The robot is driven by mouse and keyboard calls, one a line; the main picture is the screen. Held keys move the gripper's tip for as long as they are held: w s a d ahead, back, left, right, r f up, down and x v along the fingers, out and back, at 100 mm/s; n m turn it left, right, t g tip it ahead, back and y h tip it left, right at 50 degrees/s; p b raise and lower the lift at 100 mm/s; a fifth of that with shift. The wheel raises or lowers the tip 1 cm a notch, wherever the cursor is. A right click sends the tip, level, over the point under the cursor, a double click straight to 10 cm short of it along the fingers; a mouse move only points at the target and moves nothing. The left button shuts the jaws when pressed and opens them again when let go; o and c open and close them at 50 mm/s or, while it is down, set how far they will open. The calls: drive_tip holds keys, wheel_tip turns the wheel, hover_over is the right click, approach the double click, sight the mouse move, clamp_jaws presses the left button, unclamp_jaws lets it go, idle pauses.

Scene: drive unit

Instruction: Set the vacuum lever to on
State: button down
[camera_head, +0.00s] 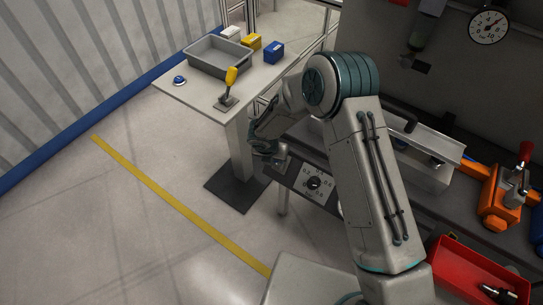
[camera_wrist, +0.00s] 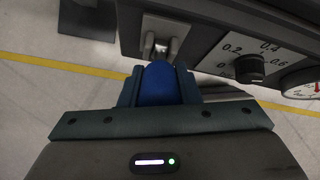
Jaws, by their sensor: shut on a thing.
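The vacuum lever, as I take it, has a blue grip (camera_wrist: 160,88) in the wrist view. Its metal shaft enters a light bracket plate (camera_wrist: 178,27) on the front of the dark bench panel. My gripper (camera_wrist: 158,75) has its two fingers shut on the blue grip, one on each side. In the head view my gripper (camera_head: 262,146) is at the panel's left end, next to the plate (camera_head: 281,158); my wrist and fingers mostly hide the lever there. No on or off marking is readable.
Right of the lever is a panel with a black knob (camera_wrist: 250,68) and a 0 to 0.6 scale, then a gauge (camera_wrist: 301,84). A side table (camera_head: 190,98) carries a yellow-handled lever (camera_head: 230,80), grey tray (camera_head: 218,64) and blue button (camera_head: 179,81). An orange clamp (camera_head: 494,207) and red bin (camera_head: 462,262) are right.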

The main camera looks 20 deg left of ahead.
drive_tip(key=shift+s+f, duration=0.15)
drive_tip(key=shift+f, duration=0.05)
drive_tip(key=c, duration=1.1)
unclamp_jaws()
drive_tip(key=shift+r, duration=0.2)
drive_tip(key=shift+r, duration=0.3)
drive_tip(key=b+v, duration=0.1)
drive_tip(key=v, duration=1.2)
